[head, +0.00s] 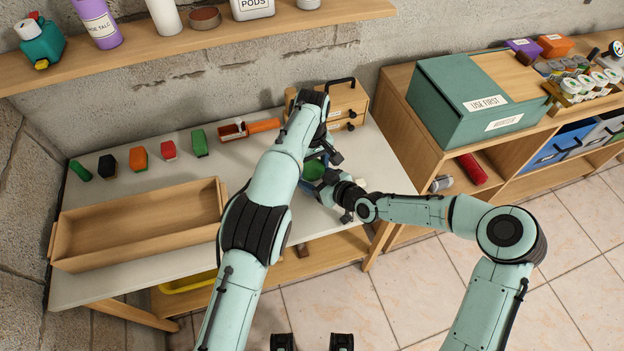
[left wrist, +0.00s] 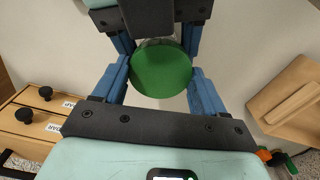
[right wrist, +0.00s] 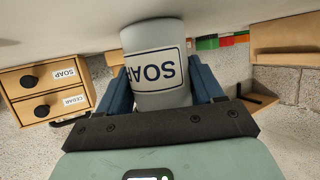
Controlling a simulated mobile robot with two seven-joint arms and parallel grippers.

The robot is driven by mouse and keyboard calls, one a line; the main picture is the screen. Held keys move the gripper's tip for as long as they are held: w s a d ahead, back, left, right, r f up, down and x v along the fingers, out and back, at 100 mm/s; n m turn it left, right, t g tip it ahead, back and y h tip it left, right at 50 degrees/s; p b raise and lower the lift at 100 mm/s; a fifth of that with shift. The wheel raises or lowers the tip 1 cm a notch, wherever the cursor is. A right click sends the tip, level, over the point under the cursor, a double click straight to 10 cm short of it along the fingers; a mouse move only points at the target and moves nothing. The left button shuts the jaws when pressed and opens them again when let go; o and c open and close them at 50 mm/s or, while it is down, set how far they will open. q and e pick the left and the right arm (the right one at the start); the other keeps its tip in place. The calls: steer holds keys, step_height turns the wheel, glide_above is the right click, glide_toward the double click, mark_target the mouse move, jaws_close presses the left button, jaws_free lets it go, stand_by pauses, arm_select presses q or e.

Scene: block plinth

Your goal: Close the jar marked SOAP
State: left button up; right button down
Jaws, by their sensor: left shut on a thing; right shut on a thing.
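The jar (right wrist: 155,65) is a grey-white cylinder with a framed SOAP label, upside down in the right wrist view. My right gripper (right wrist: 163,92) is shut on its sides. A round green lid (left wrist: 161,71) sits between the blue fingers of my left gripper (left wrist: 162,75), which is shut on it. The lid also shows in the head view (head: 314,170), just above my right gripper, at the table's right side. A pale edge shows behind the lid in the left wrist view. The jar's mouth is hidden, so I cannot tell whether the lid is seated on it.
A small wooden drawer unit (right wrist: 48,88) labelled SOAP and CEDAR stands close behind my grippers. An empty wooden tray (head: 140,225) lies on the left of the table, with several coloured items in a row behind it. A shelf unit (head: 400,125) with a teal box (head: 470,100) stands on the right.

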arm_select(q)
steer(key=m, duration=0.4)
steer(key=o, duration=1.2)
steer(key=shift+c, duration=0.2)
steer(key=shift+d, duration=0.1)
arm_select(e)
steer(key=shift+a, duration=0.1)
